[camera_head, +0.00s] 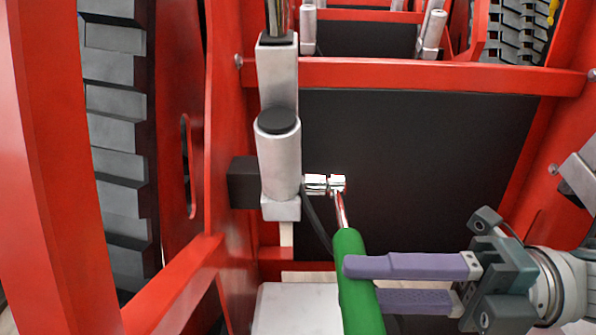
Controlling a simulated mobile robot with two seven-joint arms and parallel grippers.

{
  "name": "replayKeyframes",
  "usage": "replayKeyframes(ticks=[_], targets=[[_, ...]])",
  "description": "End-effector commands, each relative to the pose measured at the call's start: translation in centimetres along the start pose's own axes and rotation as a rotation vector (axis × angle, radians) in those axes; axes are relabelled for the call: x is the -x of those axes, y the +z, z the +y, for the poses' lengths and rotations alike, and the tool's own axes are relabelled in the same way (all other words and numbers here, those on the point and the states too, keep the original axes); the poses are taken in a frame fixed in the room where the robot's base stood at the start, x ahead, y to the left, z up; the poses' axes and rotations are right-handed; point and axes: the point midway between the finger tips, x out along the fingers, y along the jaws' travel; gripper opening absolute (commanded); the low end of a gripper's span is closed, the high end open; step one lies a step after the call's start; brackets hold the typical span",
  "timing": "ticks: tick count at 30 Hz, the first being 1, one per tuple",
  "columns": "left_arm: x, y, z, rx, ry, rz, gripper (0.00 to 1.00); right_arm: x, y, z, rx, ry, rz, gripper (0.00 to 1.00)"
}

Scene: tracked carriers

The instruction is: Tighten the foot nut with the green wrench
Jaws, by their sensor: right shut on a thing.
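The green wrench (351,272) has a green handle and a shiny metal shaft and head. Its handle runs from the bottom of the picture up to the head at the centre. The metal head (337,184) is at a small shiny fitting (315,184), seemingly the foot nut, beside a light grey cylinder (280,165). I cannot tell whether the head is fully seated on it. My right gripper (362,283) comes in from the right, and its purple fingers are shut on the green handle. My left gripper is not in view.
Red frame beams (420,76) surround a dark panel (420,170) behind the wrench. Grey track links (118,130) stand on the left. A dark hose (317,222) hangs below the fitting. A pale block (297,310) is at the bottom, left of the handle.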

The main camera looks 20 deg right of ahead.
Motion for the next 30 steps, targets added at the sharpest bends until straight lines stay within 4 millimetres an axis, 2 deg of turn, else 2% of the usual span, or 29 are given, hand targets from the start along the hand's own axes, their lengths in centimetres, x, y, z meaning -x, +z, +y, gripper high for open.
replayKeyframes(ticks=[10, 30], targets=[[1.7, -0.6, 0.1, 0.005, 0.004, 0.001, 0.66, 0.0, 0.1, 1.7, -0.086, -0.002, 0.000, 0.00], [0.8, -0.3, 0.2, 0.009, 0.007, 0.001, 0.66, 0.0, 0.0, 0.8, -0.047, 0.001, 0.000, 0.00]])
